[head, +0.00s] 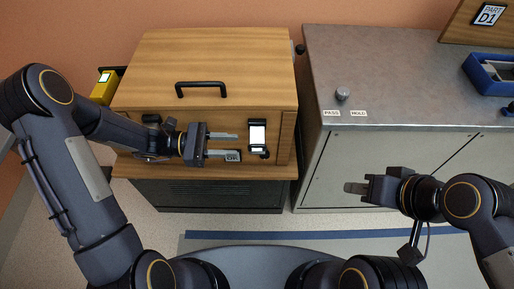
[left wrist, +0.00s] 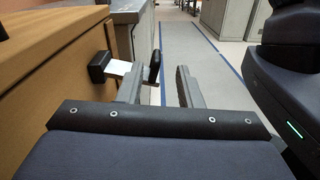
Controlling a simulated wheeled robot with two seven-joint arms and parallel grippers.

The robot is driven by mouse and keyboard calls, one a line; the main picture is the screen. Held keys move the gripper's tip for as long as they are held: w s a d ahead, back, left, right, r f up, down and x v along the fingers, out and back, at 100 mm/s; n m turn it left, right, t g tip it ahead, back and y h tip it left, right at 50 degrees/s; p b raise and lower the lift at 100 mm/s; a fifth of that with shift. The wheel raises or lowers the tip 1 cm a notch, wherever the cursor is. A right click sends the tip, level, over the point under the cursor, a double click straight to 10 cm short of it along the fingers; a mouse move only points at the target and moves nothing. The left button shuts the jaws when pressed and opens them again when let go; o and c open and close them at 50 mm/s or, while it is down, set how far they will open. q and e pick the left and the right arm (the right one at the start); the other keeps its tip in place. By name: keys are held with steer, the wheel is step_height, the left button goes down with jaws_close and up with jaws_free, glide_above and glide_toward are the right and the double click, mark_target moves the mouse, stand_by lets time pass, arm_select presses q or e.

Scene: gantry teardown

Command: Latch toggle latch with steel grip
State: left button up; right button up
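A toggle latch (head: 257,137) with a bright pale plate and black ends is on the right part of the wooden cabinet's front. In the left wrist view its black block (left wrist: 100,67) stands on the wood, with the pale plate and a black lever (left wrist: 154,66) reaching out from it. My left gripper (head: 235,145) is open and empty, just left of the latch, its fingers pointing right. In the left wrist view the black lever shows between the fingers (left wrist: 160,78), apparently beyond them. My right gripper (head: 357,188) is in front of the grey cabinet, away from the latch; its finger gap is unclear.
The wooden cabinet (head: 215,60) has a black handle (head: 201,88) on its sloped lid. A second black fitting (head: 151,119) is partly behind my left arm. A grey cabinet (head: 400,80) stands right, with a knob (head: 343,94) and a blue tray (head: 486,80) on top.

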mark_target(257, 145)
arm_select(q)
steer(key=d, duration=0.8)
steer(key=shift+w+f, duration=0.15)
steer(key=shift+f, duration=0.2)
steer(key=shift+c, duration=0.4)
jaws_close()
